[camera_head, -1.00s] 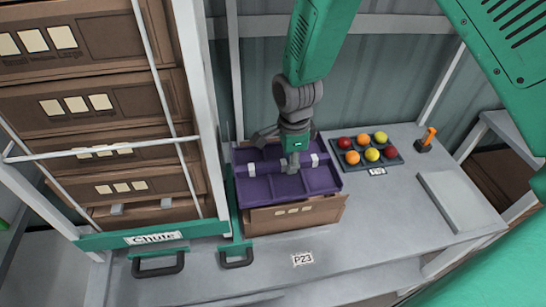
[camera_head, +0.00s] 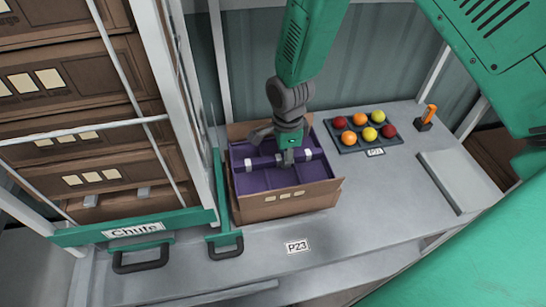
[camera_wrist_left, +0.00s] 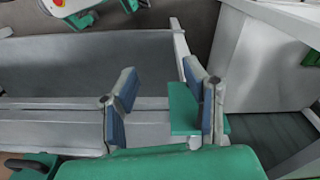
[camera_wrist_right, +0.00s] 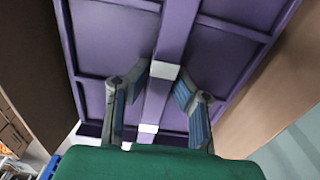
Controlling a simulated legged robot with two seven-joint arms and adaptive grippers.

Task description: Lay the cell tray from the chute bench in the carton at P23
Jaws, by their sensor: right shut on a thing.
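The purple cell tray (camera_head: 262,178) lies inside the open brown carton (camera_head: 268,208) behind the P23 label (camera_head: 297,246). The carton walls stand around the tray, and its front wall rises a little above the tray's near edge. My right gripper (camera_head: 283,158) is shut on the tray's raised middle bar. In the right wrist view the fingers (camera_wrist_right: 157,100) sit on either side of that bar, with white bands beside them. Whether the tray rests on the carton floor is hidden. My left gripper (camera_wrist_left: 162,105) is open and empty in the left wrist view, above a grey surface.
The Chute rack (camera_head: 135,231) with stacked brown cartons stands left of the carton. A dark tray (camera_head: 365,150) of red, orange and yellow tomatoes lies at the right, with an orange-handled tool (camera_head: 426,117) beyond it. A flat grey board (camera_head: 455,181) lies far right.

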